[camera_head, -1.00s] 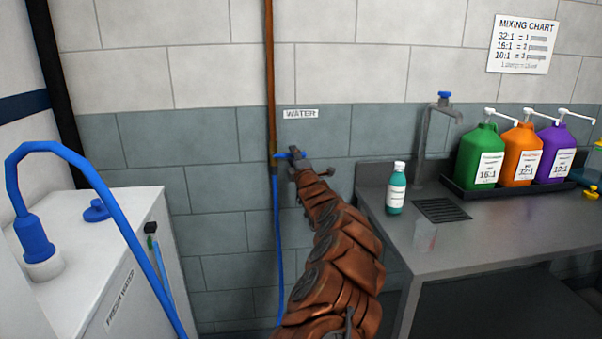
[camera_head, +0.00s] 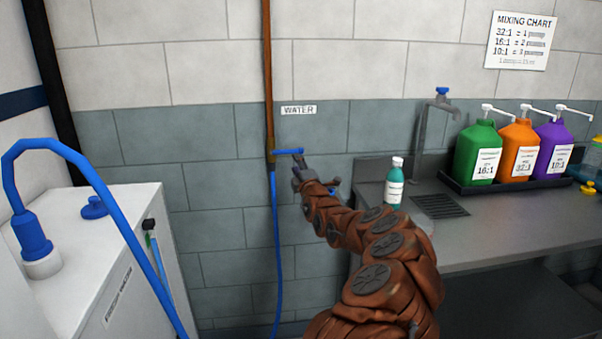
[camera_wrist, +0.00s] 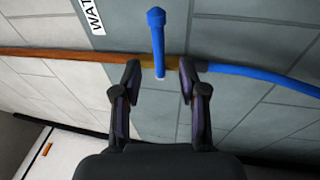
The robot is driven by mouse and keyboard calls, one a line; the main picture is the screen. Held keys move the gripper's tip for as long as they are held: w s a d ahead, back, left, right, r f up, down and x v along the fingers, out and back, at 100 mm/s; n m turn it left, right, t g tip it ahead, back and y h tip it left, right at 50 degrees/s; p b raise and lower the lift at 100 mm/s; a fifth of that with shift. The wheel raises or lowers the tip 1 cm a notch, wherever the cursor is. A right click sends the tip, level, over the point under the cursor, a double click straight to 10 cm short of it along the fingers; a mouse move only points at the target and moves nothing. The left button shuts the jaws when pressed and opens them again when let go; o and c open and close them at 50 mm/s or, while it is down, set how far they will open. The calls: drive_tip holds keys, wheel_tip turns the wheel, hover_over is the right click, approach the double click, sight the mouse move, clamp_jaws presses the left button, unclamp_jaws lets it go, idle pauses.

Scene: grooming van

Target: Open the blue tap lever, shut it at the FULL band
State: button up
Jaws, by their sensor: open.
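The blue tap lever (camera_head: 288,151) sticks out sideways to the right from the pipe under the WATER label (camera_head: 298,110). In the wrist view the lever (camera_wrist: 157,38) stands between and just beyond my open fingers, apart from both as far as I can see. My gripper (camera_wrist: 158,75) is open and empty, and in the head view it (camera_head: 299,168) is just below and right of the lever. A blue hose (camera_head: 276,240) hangs from the tap. The white tank (camera_head: 135,215), labelled fresh water, stands at the left; no FULL band is readable on it.
A thick blue hose (camera_head: 75,155) arches over the tank, beside a blue cap (camera_head: 95,207). At the right a steel counter (camera_head: 480,250) holds a teal bottle (camera_head: 394,185), a sink tap (camera_head: 424,140) and pump jugs (camera_head: 477,152). The wall around the lever is clear.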

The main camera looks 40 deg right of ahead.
drive_tip(key=shift+v, duration=1.8)
